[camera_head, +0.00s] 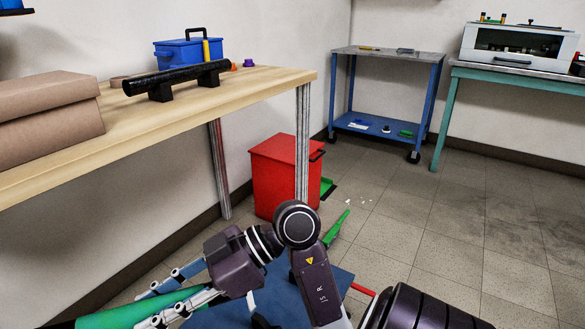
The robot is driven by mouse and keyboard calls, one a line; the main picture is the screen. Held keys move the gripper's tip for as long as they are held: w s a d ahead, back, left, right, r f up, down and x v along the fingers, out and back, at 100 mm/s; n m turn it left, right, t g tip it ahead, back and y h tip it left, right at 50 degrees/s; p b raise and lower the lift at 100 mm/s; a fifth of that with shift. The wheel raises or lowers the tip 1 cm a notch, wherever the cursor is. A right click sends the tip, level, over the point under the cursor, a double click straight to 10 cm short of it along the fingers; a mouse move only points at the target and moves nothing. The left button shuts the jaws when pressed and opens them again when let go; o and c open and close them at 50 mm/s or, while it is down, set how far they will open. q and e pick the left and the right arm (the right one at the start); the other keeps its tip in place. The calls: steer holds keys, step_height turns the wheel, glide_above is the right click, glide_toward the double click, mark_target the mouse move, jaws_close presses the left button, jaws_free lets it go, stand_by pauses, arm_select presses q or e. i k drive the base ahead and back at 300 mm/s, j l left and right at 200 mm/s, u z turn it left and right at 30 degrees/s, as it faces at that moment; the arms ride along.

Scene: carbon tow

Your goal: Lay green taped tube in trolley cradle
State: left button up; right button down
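The green taped tube (112,317) lies across the bottom left corner. Its green stretch shows, with a dark part at the picture's left bottom edge; the rest is cut off or hidden. My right gripper (148,308) reaches in from the lower middle, with one finger beyond the tube and one on the near side. It appears shut on the green part. My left gripper is out of view. A blue trolley (386,55) on casters stands at the back. A yellow item and a small grey piece sit on its top; I cannot tell whether either is a cradle.
A wooden table (270,82) at left holds a cardboard box (45,112), a black tube (175,78) on two black supports and a blue toolbox (187,52). A red bin (285,178) stands below. A teal bench (450,100) is at right. The floor between is mostly clear.

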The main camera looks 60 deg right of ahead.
mark_target(288, 302)
steer(key=l, duration=1.25)
steer(key=k+l, duration=0.15)
steer(key=l, duration=1.1)
